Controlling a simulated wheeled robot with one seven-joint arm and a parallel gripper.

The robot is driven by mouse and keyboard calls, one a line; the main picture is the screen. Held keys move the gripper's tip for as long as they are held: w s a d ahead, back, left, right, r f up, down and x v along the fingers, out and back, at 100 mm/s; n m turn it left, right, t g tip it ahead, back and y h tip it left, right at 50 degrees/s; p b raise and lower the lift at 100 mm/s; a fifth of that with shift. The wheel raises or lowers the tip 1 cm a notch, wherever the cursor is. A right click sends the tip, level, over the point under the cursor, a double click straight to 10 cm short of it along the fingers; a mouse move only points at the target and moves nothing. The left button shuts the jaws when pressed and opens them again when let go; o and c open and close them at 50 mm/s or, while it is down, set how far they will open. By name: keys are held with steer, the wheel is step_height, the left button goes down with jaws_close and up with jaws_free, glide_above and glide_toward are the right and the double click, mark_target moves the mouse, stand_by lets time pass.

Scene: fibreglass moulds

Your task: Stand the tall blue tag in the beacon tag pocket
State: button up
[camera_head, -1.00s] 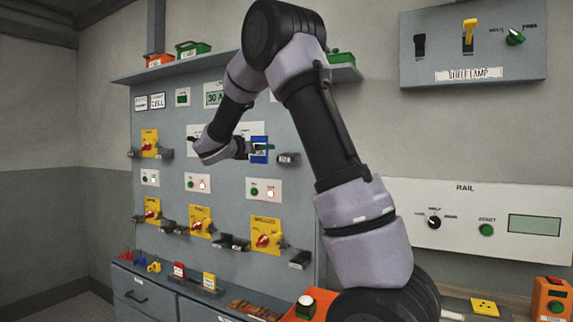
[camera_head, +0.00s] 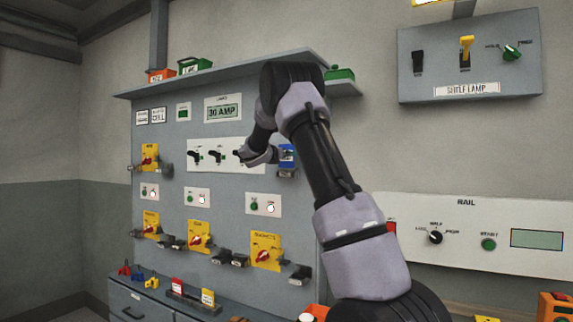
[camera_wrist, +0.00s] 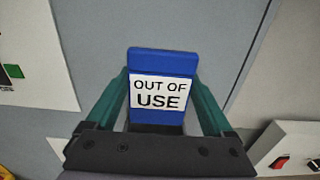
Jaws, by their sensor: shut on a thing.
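The tall blue tag (camera_head: 288,150) is upright in front of the board's right part. In the wrist view the tag (camera_wrist: 163,62) shows a white label reading OUT OF USE. My gripper (camera_wrist: 162,78) is shut on it, with a teal finger at each side. In the head view my gripper (camera_head: 279,155) is partly hidden by my arm. A small dark pocket (camera_head: 287,174) is on the board directly below the tag, right of the white switch plate. I cannot tell whether the tag's lower end is inside it. No beacon lettering is readable.
The grey board (camera_head: 225,175) carries yellow switch plates (camera_head: 266,252) and several other dark pockets (camera_head: 299,275). A shelf (camera_head: 225,72) juts out above. Red and yellow tags (camera_head: 208,298) stand on the ledge below. The rail panel (camera_head: 460,236) is at the right.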

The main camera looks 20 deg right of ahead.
mark_target(286, 163)
steer(key=shift+d+f, duration=0.1)
steer(key=shift+f, duration=1.6)
steer(key=shift+f, duration=0.1)
steer(key=o, duration=1.1)
steer(key=shift+c, duration=0.2)
